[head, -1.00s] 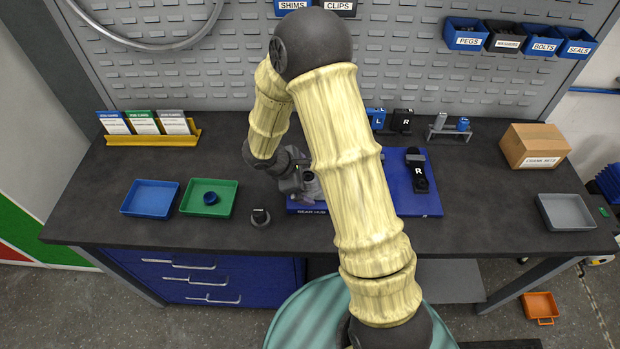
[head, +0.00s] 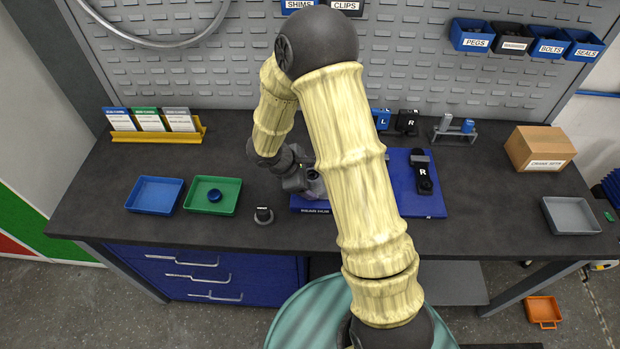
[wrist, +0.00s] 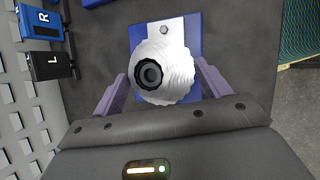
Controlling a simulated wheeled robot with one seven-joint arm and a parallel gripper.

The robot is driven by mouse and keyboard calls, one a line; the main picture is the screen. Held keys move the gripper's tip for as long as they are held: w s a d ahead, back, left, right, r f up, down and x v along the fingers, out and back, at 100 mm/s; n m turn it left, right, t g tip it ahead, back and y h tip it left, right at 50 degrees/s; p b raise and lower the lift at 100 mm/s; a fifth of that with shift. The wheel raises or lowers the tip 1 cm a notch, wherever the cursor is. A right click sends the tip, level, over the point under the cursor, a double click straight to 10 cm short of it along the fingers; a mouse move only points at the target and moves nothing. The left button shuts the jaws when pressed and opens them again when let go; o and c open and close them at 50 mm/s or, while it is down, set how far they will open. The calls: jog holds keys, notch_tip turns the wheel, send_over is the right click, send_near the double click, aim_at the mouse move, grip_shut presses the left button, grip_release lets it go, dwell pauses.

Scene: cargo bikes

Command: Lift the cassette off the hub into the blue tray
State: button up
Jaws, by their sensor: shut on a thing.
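The silver ridged cassette (wrist: 172,72), with a dark ring at its centre, sits between the two purple fingers of my gripper (wrist: 162,84) in the wrist view. The fingers are shut on its sides. A blue plate shows behind it; the hub itself is hidden, and I cannot tell whether the cassette is clear of it. In the head view my gripper (head: 308,184) is low over the left end of the blue work board (head: 428,205), partly hidden by my arm. The blue tray (head: 144,208) lies empty on the bench to the left.
A green tray (head: 226,204) holding a blue ring (head: 214,196) and a black knob-like part (head: 263,215) stand between the blue tray and the board. A yellow card rack (head: 150,136) is behind. A grey tray (head: 571,216) and cardboard box (head: 540,149) are at right.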

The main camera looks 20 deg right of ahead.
jog(key=shift+r, duration=0.35)
jog(key=shift+c, duration=0.7)
notch_tip(320, 180, up, 9)
jog(key=shift+r, duration=0.1)
jog(key=shift+w, duration=0.1)
